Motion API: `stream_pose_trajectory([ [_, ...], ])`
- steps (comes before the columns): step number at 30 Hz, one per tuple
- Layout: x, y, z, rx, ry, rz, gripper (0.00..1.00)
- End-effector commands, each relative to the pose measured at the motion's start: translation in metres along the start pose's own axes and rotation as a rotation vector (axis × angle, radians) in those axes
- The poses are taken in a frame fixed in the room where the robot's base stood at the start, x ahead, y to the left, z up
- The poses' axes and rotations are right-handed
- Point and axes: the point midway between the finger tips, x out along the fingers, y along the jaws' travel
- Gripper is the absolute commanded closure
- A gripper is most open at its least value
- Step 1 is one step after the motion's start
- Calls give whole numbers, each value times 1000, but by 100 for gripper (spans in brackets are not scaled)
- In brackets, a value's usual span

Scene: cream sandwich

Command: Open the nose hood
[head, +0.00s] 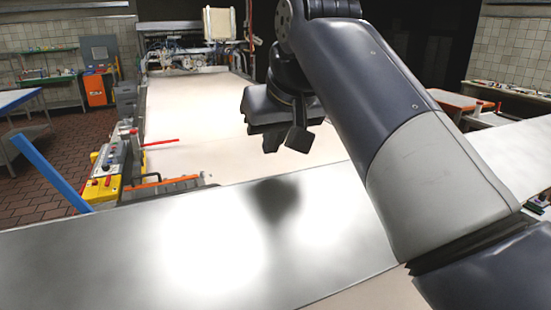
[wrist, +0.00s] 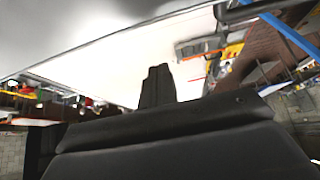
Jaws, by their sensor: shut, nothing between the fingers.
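A broad shiny metal panel (head: 120,245), which looks like the nose hood, spans the foreground of the head view. It lies flat at the near end of a long pale conveyor belt (head: 195,110), and I cannot make out a handle on it. My gripper (head: 290,140) hangs from my arm above and beyond the panel's far edge. It is shut and empty, apart from the panel, with its dark reflection or shadow on the metal. In the wrist view, a dark finger (wrist: 157,88) sticks up before a pale surface.
A yellow control box (head: 103,180) with buttons, an orange bar (head: 165,187) and a slanted blue bar (head: 50,172) stand left of the belt. An orange cabinet (head: 97,88) and machinery stand farther back. Brick floor lies open at the left.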

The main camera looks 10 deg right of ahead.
Motion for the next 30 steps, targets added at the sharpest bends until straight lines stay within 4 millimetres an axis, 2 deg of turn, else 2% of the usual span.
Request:
stream_pose_trajectory([
  [1, 12, 0, 1, 0, -5, 0, 100],
  [3, 3, 0, 11, 0, 1, 0, 100],
  [10, -4, 0, 32, 0, 1, 0, 100],
  [25, -5, 0, 39, -1, 1, -1, 100],
  [30, -7, 0, 55, 0, 30, -1, 100],
])
